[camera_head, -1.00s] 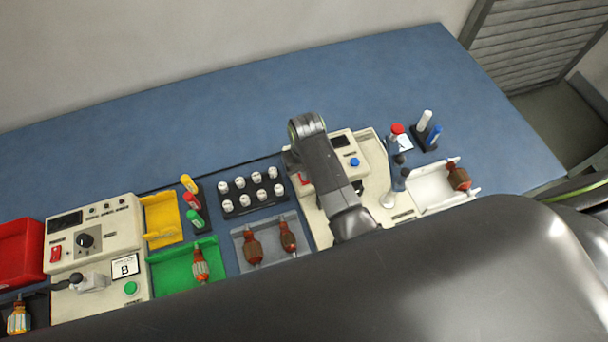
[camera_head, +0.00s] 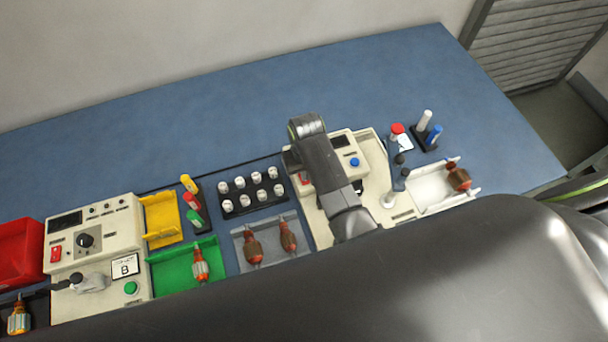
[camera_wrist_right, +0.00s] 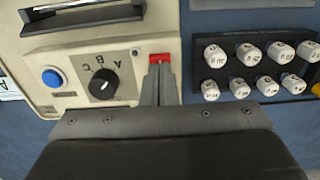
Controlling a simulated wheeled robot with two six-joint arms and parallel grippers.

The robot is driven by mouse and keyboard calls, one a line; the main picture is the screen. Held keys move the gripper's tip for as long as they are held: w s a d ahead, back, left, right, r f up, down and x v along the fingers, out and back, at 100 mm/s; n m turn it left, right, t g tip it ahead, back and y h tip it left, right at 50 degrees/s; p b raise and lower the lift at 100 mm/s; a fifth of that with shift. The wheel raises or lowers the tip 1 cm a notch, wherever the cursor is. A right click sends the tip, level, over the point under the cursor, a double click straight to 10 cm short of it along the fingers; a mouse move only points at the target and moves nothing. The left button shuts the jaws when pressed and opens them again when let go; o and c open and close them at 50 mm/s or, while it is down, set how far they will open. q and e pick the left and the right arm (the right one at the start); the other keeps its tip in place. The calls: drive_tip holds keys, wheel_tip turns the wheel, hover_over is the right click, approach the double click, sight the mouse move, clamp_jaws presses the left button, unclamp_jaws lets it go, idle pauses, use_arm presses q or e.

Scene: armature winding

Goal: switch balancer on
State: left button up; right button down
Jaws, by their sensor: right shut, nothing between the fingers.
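The balancer is taken to be the cream machine (camera_head: 370,150) right of centre in the head view, partly hidden under my right arm. In the right wrist view its panel (camera_wrist_right: 70,52) shows a blue button (camera_wrist_right: 52,77), a black A-B-C dial (camera_wrist_right: 103,84) and a red switch (camera_wrist_right: 160,58). My right gripper (camera_wrist_right: 158,74) is shut and empty, its tips right at the near edge of the red switch. I cannot tell whether they touch it. The head view shows a little of the red switch (camera_head: 304,178) beside my arm. My left gripper is not in view.
A rack of white-capped pieces (camera_head: 250,192) stands left of the balancer. Another cream machine (camera_head: 125,225) stands at left. The blue table behind (camera_head: 250,105) is clear.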

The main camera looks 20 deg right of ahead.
drive_tip(key=shift+f+b, duration=0.45)
drive_tip(key=shift+f, duration=0.5)
idle(0.4)
drive_tip(key=shift+r, duration=0.1)
wheel_tip(320, 180, up, 3)
drive_tip(key=p, duration=0.2)
drive_tip(key=shift+p, duration=0.3)
drive_tip(key=shift+r, duration=1.95)
drive_tip(key=shift+s, duration=0.1)
